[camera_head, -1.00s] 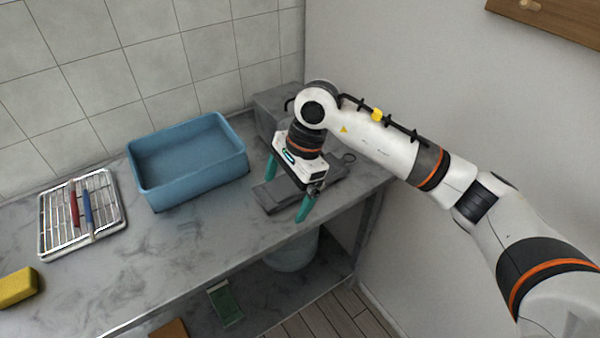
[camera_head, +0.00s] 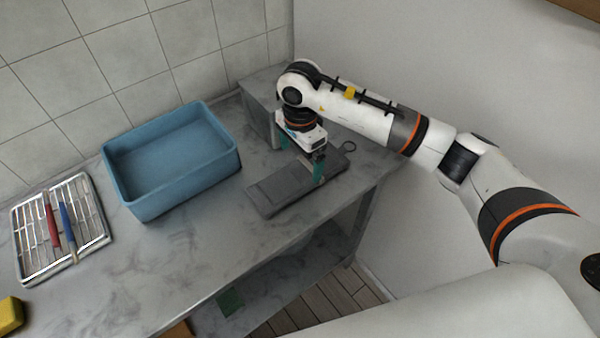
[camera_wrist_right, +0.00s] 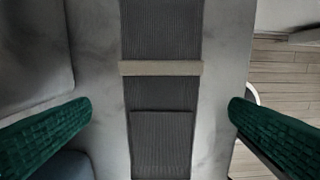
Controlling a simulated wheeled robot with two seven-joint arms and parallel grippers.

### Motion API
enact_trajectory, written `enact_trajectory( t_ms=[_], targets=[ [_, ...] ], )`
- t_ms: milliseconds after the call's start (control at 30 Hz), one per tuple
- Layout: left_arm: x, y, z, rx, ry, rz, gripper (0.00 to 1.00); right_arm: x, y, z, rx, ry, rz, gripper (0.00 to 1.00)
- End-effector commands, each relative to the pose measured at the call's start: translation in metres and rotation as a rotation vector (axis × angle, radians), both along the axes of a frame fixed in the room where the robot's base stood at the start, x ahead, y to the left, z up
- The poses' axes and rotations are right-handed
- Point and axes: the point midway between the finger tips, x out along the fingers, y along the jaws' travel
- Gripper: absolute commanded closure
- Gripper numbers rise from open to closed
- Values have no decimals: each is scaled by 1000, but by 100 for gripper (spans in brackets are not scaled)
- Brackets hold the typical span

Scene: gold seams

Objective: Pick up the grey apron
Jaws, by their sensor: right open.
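The grey apron (camera_head: 278,190) lies as a long, flat, folded dark strip on the marble counter, near its right end. In the wrist view the fingers (camera_wrist_right: 161,106) stand well apart from the apron's edges and hold nothing. My left gripper is out of view.
A blue basin (camera_head: 130,192) stands left of the apron. A wire rack (camera_head: 30,252) with a red-handled and a blue-handled tool is further left, near a yellow block (camera_head: 10,315). A grey box (camera_head: 260,100) stands behind my gripper. The counter's front edge and right wall are close.

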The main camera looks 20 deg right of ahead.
Motion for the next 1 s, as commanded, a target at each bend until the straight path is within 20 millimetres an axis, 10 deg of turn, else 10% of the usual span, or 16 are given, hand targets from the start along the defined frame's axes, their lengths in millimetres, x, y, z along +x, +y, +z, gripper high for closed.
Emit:
enact_trajectory(
  t_ms=[600,1000],
  targets=[
    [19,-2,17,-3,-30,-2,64,-2,1,-51,1,0,0,0],
    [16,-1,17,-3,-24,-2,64,-1,1,-50,1,-1,0,49]
  ],
)
